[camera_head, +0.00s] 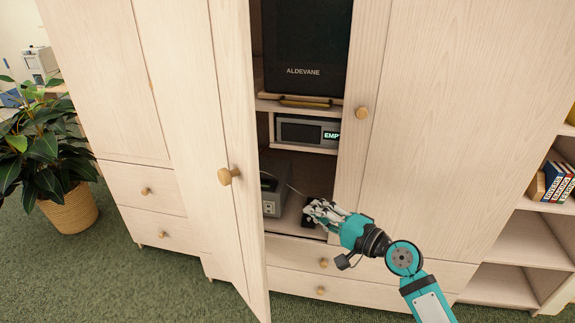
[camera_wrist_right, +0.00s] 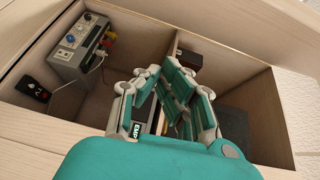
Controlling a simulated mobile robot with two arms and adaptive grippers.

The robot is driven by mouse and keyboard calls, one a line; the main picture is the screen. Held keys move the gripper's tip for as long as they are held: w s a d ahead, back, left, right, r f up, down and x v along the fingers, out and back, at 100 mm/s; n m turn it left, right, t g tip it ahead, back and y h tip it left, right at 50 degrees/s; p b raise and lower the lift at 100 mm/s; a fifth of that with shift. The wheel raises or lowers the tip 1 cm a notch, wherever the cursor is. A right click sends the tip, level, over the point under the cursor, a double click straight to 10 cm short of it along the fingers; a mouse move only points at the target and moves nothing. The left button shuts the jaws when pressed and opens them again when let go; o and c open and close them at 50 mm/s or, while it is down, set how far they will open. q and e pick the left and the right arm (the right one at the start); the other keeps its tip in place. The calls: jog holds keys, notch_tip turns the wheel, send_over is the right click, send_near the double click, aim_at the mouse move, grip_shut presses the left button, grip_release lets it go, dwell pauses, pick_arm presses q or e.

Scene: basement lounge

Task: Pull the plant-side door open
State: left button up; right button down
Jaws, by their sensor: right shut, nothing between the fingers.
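The plant-side door (camera_head: 225,110) of the pale wood cabinet stands partly open, swung out toward me, with its round knob (camera_head: 228,176) on the outer face. My right gripper (camera_head: 312,208) is in front of the opening, to the right of the door's free edge and apart from the knob. Its fingers, also seen in the right wrist view (camera_wrist_right: 168,78), are shut with nothing between them and point into the cabinet. The other door (camera_head: 430,120), with its knob (camera_head: 361,113), looks closed. My left gripper is not in view.
Inside the cabinet are a dark screen (camera_head: 303,45), a device with a lit display (camera_head: 307,131) and a grey box with cables (camera_wrist_right: 80,50). A potted plant (camera_head: 68,205) stands at the left. Drawers lie below, and open shelves with books (camera_head: 556,183) at the right.

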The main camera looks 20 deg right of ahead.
notch_tip(320, 180, up, 5)
jog(key=s+a+y, duration=0.1)
jog(key=s, duration=0.1)
pick_arm(q)
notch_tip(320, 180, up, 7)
jog(key=p, duration=0.6)
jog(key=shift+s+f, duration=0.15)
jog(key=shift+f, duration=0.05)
pick_arm(e)
jog(key=w+a, duration=0.7)
jog(key=a, duration=0.2)
jog(key=shift+w+a+n+y, duration=0.15)
jog(key=shift+w+n+y, duration=0.15)
jog(key=shift+n, duration=0.1)
jog(key=shift+s, duration=0.1)
